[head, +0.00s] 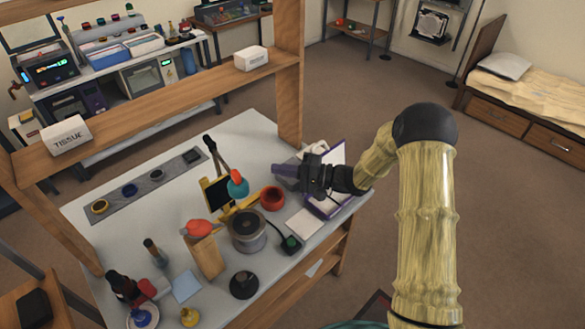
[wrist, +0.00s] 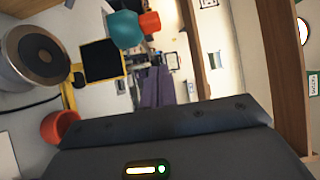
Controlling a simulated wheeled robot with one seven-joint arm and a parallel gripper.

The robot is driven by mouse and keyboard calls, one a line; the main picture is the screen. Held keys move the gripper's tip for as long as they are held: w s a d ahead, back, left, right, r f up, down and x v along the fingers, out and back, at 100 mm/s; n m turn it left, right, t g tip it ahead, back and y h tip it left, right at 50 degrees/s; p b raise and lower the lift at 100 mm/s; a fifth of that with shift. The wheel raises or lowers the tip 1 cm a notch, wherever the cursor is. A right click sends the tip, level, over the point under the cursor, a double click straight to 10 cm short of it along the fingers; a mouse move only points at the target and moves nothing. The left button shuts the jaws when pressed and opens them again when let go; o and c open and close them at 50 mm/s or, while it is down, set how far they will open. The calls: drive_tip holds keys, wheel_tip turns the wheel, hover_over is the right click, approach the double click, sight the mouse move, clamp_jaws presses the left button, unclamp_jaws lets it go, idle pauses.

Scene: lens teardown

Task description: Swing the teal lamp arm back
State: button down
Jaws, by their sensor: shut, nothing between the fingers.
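The teal lamp part (head: 238,188) is a rounded teal shape with an orange-red piece (head: 236,175) on it. It stands over the workbench beside a yellow-framed black panel (head: 217,194). In the wrist view the teal part (wrist: 125,29) and the orange piece (wrist: 149,22) are at the top, left of centre. My gripper (head: 277,169) is shut and empty, to the right of the teal part and apart from it. Its purple fingers (wrist: 152,88) show in the middle of the wrist view. How the teal part joins its stand is hidden.
A grey drum (head: 247,232) and a red cup (head: 272,198) stand close to the teal part on the workbench (head: 130,203). A wooden block with an orange-red top (head: 203,247) is to the left. A wooden shelf (head: 170,84) crosses behind.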

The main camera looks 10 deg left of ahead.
sight(237, 171)
drive_tip(key=a+p, duration=0.1)
drive_tip(key=a, duration=0.1)
drive_tip(key=s+a+p, duration=0.1)
drive_tip(key=a, duration=0.2)
drive_tip(key=s+a+p, duration=0.1)
drive_tip(key=a, duration=0.1)
drive_tip(key=shift+a+r, duration=0.1)
drive_tip(key=shift+a, duration=0.2)
